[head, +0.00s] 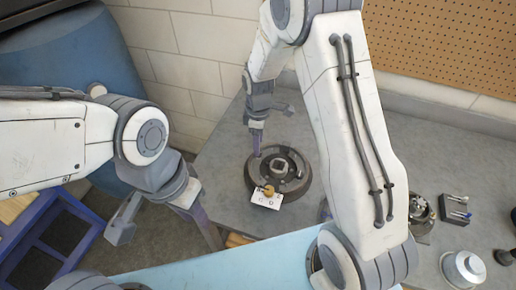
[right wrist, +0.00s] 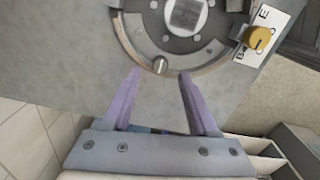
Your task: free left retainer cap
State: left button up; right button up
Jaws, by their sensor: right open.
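A round brake assembly (head: 304,184) with a square hub lies on the grey bench. In the right wrist view, its ring (right wrist: 207,57) carries a small round cap (right wrist: 160,65) with a slot across it. My right gripper (head: 257,152) is over the assembly's left edge. In the right wrist view, the right gripper (right wrist: 160,73) is open and empty, with the cap between and just beyond its fingertips. Touching cannot be told. My left gripper (head: 212,240) hangs at the bench's left front; its jaw opening is unclear.
A yellow knob (right wrist: 259,38) on a lettered white plate (right wrist: 279,17) sits at the assembly's edge. A geared part (head: 421,209), a small black block (head: 455,209) and a silver cup (head: 463,270) stand at right. Blue bins (head: 50,240) are at left.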

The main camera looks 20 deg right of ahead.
notch_tip(320, 180, up, 7)
jog(key=shift+b, duration=0.4)
jog(key=s+a+r+m, duration=0.1)
jog(key=s+a+r, duration=0.25)
jog(key=s, duration=0.25)
jog(key=s+a+r+m, duration=0.1)
jog(key=s+a+r, duration=0.2)
jog(key=s+a, duration=0.25)
jog(key=s+r+m+y, duration=0.1)
jog(key=s+m, duration=0.2)
jog(key=s, duration=1.2)
jog(key=shift+s+a+r+m, duration=0.15)
jog(key=shift+s+r+m, duration=0.1)
jog(key=shift+m, duration=0.15)
jog(key=shift+w, duration=0.1)
